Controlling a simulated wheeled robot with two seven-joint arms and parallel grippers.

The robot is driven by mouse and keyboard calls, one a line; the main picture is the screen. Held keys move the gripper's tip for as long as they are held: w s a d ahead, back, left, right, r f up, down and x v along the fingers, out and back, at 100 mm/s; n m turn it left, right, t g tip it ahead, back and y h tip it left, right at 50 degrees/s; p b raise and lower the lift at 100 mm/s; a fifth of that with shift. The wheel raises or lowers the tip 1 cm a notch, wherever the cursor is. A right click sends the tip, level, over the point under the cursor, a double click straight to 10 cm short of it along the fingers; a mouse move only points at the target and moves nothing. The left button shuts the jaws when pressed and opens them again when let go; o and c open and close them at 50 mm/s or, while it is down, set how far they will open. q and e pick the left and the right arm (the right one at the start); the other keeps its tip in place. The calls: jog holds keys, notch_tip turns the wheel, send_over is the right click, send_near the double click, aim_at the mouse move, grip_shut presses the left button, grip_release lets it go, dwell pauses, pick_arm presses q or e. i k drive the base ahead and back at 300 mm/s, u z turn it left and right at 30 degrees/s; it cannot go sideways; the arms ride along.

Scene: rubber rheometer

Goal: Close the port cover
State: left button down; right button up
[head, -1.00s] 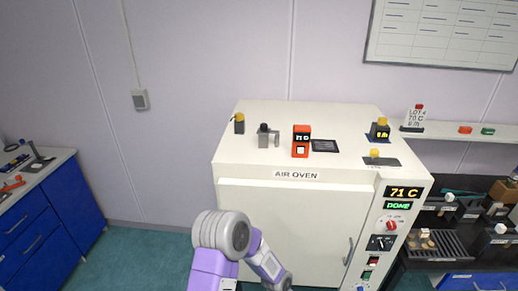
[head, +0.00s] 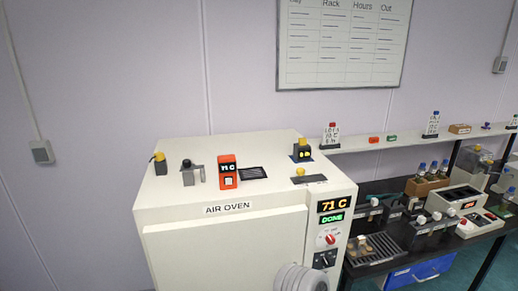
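The white air oven (head: 230,255) stands in the lower middle, its front door looking shut, with displays reading 71 C and DONE. On its top are a black-knobbed grey fitting (head: 187,176), a small yellow-capped block (head: 159,165), a dark slotted grille (head: 253,173), a dark flat plate (head: 316,180) with a yellow knob (head: 300,171), and a black yellow-topped unit (head: 302,151). I cannot tell which of these is the port cover, or whether it is open. Neither gripper shows; only a grey joint of my arm is at the bottom edge.
An orange meter (head: 228,175) stands on the oven top. To the right, a black bench (head: 375,262) carries a rack, several small devices and bottles. A white shelf (head: 375,144) runs behind it. A wall chart (head: 342,42) hangs above.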

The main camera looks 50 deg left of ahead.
aim_at(187, 166)
jog(key=z, duration=1.9)
jog(key=k, duration=2.25)
jog(key=u, duration=2.35)
